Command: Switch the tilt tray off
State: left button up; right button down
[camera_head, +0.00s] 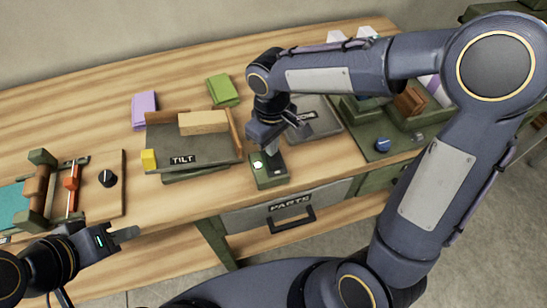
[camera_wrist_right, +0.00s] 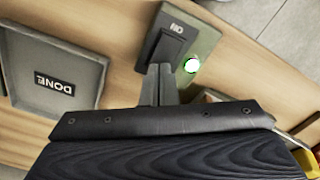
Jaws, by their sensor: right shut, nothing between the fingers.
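The tilt tray (camera_head: 215,157) is a grey tray labelled TILT, with a wooden block and a yellow block on it. To its right a small green switch box (camera_head: 279,180) stands near the table's front edge. In the right wrist view the switch box (camera_wrist_right: 153,48) shows a dark rocker, upside-down ON lettering and a glowing whitish-green lamp (camera_wrist_right: 192,64). My right gripper (camera_head: 271,151) is shut and empty over the switch; its fingertips (camera_wrist_right: 160,70) are at the rocker, contact unclear. My left gripper (camera_head: 128,235) is in front of the table's edge, its finger gap unclear.
A grey tray (camera_head: 326,125) labelled DONE lies behind and right of the switch. A green station with a blue knob (camera_head: 383,145) is further right. A dial board (camera_head: 113,200) is at left. Purple (camera_head: 145,108) and green (camera_head: 222,90) items lie behind the tilt tray.

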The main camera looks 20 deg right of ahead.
jog(key=shift+f+b, duration=0.4)
jog(key=shift+f, duration=0.15)
jog(key=shift+r, duration=0.1)
jog(key=shift+r+p, duration=2.95)
jog(key=shift+r, duration=0.55)
jog(key=s+d+r+m+t+y, duration=0.2)
jog(key=s+d+m, duration=0.2)
jog(key=s, duration=0.4)
jog(key=s+d+r+m+t+y, duration=0.1)
jog(key=s+d+r+m+t, duration=0.1)
jog(key=s, duration=0.6)
jog(key=d+m+t, duration=0.1)
jog(key=d+m, duration=0.1)
jog(key=d, duration=0.1)
jog(key=shift+r+t+y, duration=0.2)
jog(key=shift+t+y, duration=0.1)
jog(key=shift+y, duration=0.1)
